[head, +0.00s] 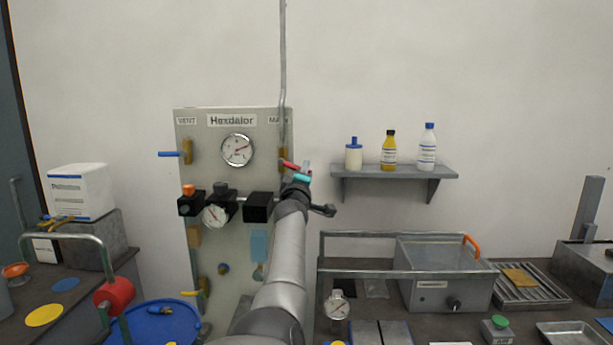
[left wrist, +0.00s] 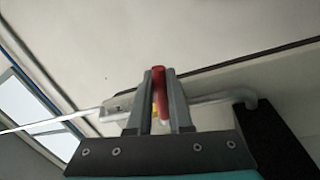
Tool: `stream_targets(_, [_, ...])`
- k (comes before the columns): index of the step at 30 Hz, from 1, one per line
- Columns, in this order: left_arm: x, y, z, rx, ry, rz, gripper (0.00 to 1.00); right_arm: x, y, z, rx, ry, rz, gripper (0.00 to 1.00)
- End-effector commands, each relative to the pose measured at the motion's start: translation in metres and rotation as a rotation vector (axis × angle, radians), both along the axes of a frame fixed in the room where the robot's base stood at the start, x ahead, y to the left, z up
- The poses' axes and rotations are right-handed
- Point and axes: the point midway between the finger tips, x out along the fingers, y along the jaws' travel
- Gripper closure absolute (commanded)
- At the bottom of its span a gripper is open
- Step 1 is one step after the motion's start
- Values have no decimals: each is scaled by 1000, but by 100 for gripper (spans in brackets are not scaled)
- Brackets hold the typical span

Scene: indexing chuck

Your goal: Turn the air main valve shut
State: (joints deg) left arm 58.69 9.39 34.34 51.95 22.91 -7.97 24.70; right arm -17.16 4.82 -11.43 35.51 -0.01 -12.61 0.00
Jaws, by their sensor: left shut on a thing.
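The air main valve is on the panel's upper right, under the partly covered MAIN label (head: 277,120). Its red lever (head: 289,164) points right and slightly down, across the vertical grey pipe. My left gripper (head: 304,170) is at the lever's outer end, and my arm covers the space below it. In the left wrist view, the red lever (left wrist: 159,88) stands between the two fingers, and the left gripper (left wrist: 160,95) is shut on it. My right gripper is in neither view.
The panel (head: 210,275) also bears a round gauge (head: 238,150), a VENT valve with a blue lever (head: 169,154) and black regulator blocks (head: 258,207). A shelf (head: 395,172) with several bottles is to the right. A railing (head: 355,234) and clear-lidded box (head: 445,290) stand below.

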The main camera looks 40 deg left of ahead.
Motion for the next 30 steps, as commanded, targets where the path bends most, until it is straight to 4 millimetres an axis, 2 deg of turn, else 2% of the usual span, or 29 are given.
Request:
stream_targets(3, [2,-4,9,-82,-49,-6,100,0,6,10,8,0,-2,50])
stream_targets(12, [3,-5,19,-225,-138,-5,100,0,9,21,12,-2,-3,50])
stream_targets(30, [2,-4,23,-285,-177,-2,100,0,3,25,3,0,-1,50])
